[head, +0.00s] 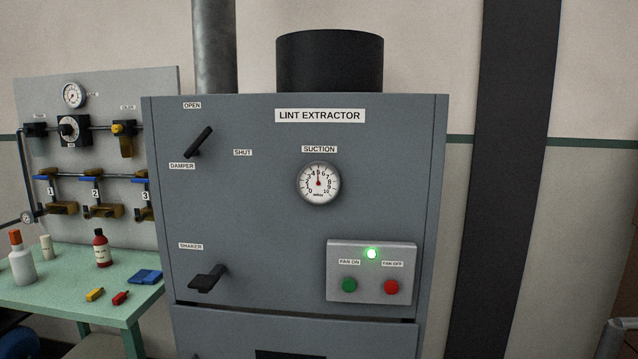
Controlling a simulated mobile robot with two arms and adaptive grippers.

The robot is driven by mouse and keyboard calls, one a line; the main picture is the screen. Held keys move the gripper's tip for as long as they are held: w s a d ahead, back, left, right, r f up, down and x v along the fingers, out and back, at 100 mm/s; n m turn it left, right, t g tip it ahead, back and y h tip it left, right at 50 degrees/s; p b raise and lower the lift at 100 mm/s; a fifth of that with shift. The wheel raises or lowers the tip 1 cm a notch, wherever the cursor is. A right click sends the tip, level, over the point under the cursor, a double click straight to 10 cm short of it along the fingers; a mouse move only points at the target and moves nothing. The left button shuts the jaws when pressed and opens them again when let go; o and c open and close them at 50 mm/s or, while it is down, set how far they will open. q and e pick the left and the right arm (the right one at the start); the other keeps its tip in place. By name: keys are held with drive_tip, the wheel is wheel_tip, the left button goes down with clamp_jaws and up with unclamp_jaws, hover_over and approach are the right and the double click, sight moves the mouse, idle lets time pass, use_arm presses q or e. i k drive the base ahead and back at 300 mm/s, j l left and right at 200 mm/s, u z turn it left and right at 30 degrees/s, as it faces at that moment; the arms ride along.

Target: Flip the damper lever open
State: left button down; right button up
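The damper lever (199,142) is a black bar on the upper left of the grey lint extractor cabinet (245,210). It slants from lower left to upper right, its upper end lying between the OPEN label (192,105) above and the SHUT label (243,153) to the right. The DAMPER label (182,166) is just below its lower end. Neither of my grippers is in view, and nothing touches the lever.
The shaker handle (208,278) sticks out lower on the cabinet. A suction gauge (318,183) has its needle pointing nearly straight up. The fan box (371,272) shows a lit green lamp. A green table (60,284) with bottles stands at left. The cabinet's front is unobstructed.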

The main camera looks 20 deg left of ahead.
sight(193, 150)
drive_tip(key=u, duration=1.35)
